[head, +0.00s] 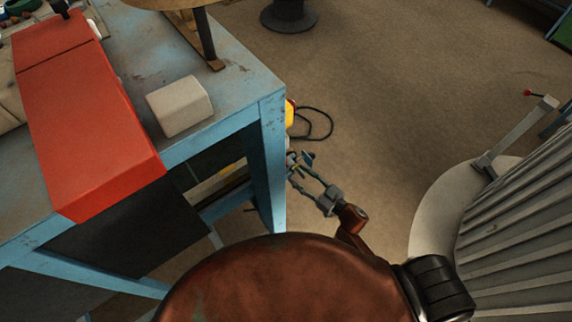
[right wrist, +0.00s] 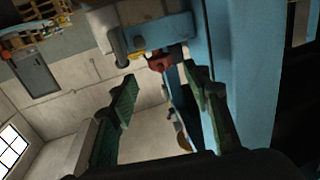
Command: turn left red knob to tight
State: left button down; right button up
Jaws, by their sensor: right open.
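My right gripper (head: 299,166) is open beside the right front leg of the blue workbench (head: 270,150), low and off the bench's side. In the right wrist view its two green fingers (right wrist: 159,76) stand apart with nothing held. A small dark red part (right wrist: 160,62), which looks like a knob, shows between and beyond the fingertips, next to a blue bench member. I cannot tell whether it is the left red knob or how tight it is. In the head view no knob can be made out clearly near the gripper. My left gripper is not in view.
A long red box (head: 85,130) and a pale block (head: 180,106) lie on the bench top. A yellow and red item (head: 290,112) and a black cable (head: 318,125) show behind the leg. A ribbed grey object (head: 520,220) stands at right.

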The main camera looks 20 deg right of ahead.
jog(key=x, duration=0.7)
jog(key=shift+w+a+f, duration=0.1)
jog(key=shift+w, duration=0.1)
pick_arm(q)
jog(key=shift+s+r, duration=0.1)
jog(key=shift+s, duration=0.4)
pick_arm(e)
jog(key=shift+c, duration=0.4)
jog(key=c, duration=1.1)
jog(key=shift+s+a+m+t+h+p, duration=0.1)
jog(key=shift+a+m+t+h+p, duration=0.05)
jog(key=shift+m+t+h+p, duration=0.55)
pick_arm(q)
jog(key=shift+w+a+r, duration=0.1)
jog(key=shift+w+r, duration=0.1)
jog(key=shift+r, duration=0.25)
pick_arm(e)
jog(key=shift+m+h, duration=0.5)
jog(key=shift+h, duration=0.5)
jog(key=o, duration=1.2)
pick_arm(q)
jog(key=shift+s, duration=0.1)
